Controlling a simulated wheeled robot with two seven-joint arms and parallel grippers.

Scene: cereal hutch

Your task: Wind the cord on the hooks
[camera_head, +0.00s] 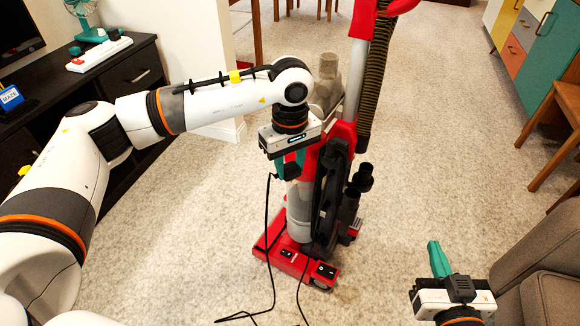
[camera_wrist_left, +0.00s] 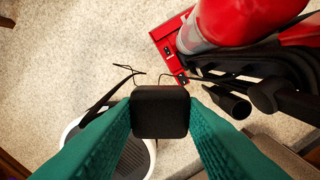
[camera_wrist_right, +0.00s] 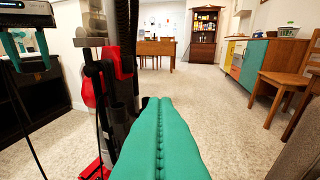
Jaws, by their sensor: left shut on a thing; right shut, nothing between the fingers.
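A red, grey and black upright vacuum cleaner (camera_head: 283,256) stands on the carpet. My left gripper (camera_head: 289,166) is in front of its body, with teal fingers shut on a black block-like plug (camera_wrist_left: 160,111). The thin black cord (camera_head: 267,215) hangs from near that gripper to the floor and lies in a loose loop before the red base; it also shows in the right wrist view (camera_wrist_right: 22,110). I cannot clearly make out the cord hooks. My right gripper (camera_head: 434,246) is shut and empty, low at the right, apart from the vacuum; its closed fingers fill the lower middle of the right wrist view (camera_wrist_right: 158,105).
A grey sofa (camera_head: 545,285) is close beside my right gripper. A wooden chair (camera_head: 555,125) and a coloured cabinet (camera_head: 545,55) stand at the right. A dark desk (camera_head: 125,80) is at the left. Carpet between vacuum and sofa is clear.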

